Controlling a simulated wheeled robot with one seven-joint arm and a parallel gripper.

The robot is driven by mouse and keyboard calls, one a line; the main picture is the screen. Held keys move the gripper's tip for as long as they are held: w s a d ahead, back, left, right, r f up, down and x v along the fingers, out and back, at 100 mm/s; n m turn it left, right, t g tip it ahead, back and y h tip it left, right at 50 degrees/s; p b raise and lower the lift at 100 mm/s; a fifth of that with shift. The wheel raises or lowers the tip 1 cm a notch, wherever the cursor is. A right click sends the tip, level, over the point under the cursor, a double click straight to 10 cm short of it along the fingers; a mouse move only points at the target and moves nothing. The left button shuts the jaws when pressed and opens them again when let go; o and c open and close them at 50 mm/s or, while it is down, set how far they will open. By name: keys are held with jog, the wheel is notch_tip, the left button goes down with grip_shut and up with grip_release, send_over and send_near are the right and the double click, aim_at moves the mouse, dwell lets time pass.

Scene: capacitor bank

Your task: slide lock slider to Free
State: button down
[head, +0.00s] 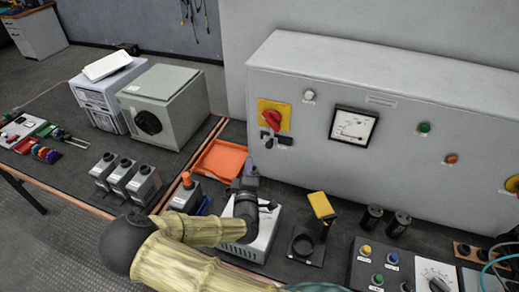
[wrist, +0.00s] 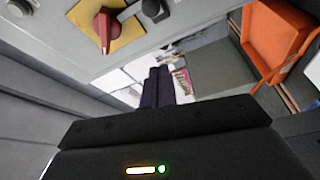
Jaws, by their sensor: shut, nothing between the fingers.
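A red rotary handle on a yellow plate (head: 266,107) is mounted on the left of the grey cabinet front. Just below it is a small black fitting (head: 276,139), which looks like the lock slider; its markings are too small to read. In the wrist view, the red handle (wrist: 103,27) and the dark fitting (wrist: 151,9) beside it show at the top, the fitting partly cut off by the edge. My gripper (head: 250,163) is below and left of the fitting, apart from it. In the wrist view, its dark fingers (wrist: 158,75) are together and empty.
An orange tray (head: 220,160) lies on the bench behind my gripper. A grey box with a black knob (head: 148,122) stands to the left. A yellow-topped stand (head: 320,206) and two black cylinders are to the right. The cabinet wall rises close behind.

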aim_at(269, 142)
jog(key=w+p, duration=0.3)
jog(key=w, duration=0.7)
jog(key=d, duration=0.1)
jog(key=s+d, duration=0.1)
jog(key=d, duration=0.1)
jog(key=d+p, duration=0.1)
jog(key=shift+s+d+f, duration=0.1)
jog(key=shift+s+d, duration=0.1)
jog(key=shift+s, duration=0.15)
